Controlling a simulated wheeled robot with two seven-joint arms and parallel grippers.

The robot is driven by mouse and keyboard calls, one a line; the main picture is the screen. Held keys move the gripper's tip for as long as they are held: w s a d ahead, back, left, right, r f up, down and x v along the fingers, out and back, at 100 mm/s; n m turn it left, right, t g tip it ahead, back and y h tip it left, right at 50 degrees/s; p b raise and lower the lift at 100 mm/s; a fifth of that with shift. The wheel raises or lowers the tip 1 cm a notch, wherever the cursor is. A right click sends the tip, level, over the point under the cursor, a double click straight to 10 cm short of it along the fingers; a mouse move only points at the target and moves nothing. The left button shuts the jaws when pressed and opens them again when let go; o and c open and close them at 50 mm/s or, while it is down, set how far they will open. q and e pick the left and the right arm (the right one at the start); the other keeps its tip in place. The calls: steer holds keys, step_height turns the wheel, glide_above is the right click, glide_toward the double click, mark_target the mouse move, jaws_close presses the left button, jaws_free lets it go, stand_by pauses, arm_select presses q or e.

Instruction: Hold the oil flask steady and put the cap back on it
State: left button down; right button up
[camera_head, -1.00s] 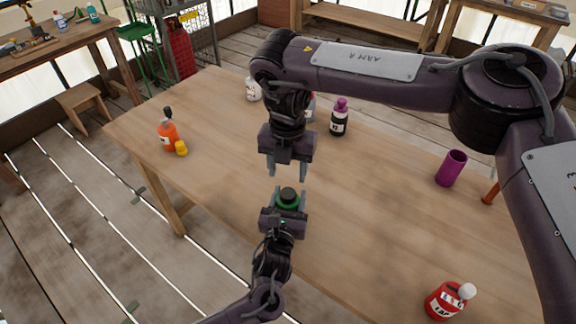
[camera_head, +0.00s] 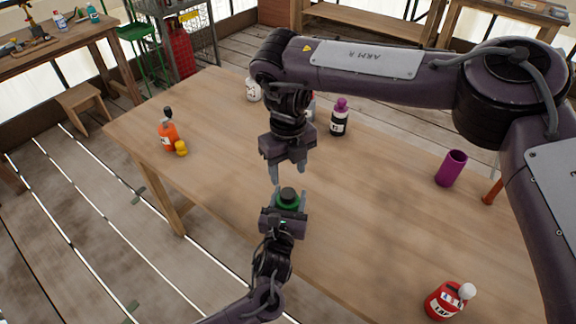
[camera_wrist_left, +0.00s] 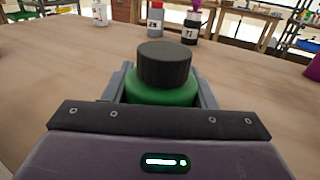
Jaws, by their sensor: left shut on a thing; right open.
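The green oil flask (camera_head: 289,204) stands upright at the middle of the table, and my left gripper (camera_head: 288,197) is shut on it. Its black cap (camera_head: 288,193) sits on top of it. In the left wrist view the green flask (camera_wrist_left: 163,93) is between the left fingers and the black cap (camera_wrist_left: 164,64) rests on its neck. I cannot tell whether the cap is tightened. My right gripper (camera_head: 289,172) is open and empty, pointing down just above and behind the cap, apart from it.
An orange bottle (camera_head: 168,134) and small yellow object (camera_head: 181,148) stand at left. A black bottle with purple top (camera_head: 339,118) and a white bottle (camera_head: 253,90) stand behind. A purple cup (camera_head: 451,168) and red bottle (camera_head: 442,302) are at right. Wood around the flask is clear.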

mark_target(288, 193)
step_height(288, 193, down, 8)
steer(key=shift+r, duration=0.2)
stand_by(0.3)
steer(key=c, duration=1)
steer(key=m, duration=0.6)
steer(key=shift+f+m, duration=0.1)
steer(key=shift+m, duration=0.3)
steer(key=m, duration=0.8)
steer(key=shift+m, duration=0.4)
steer(key=o, duration=1.2)
steer(key=shift+c, duration=0.2)
step_height(288, 193, up, 12)
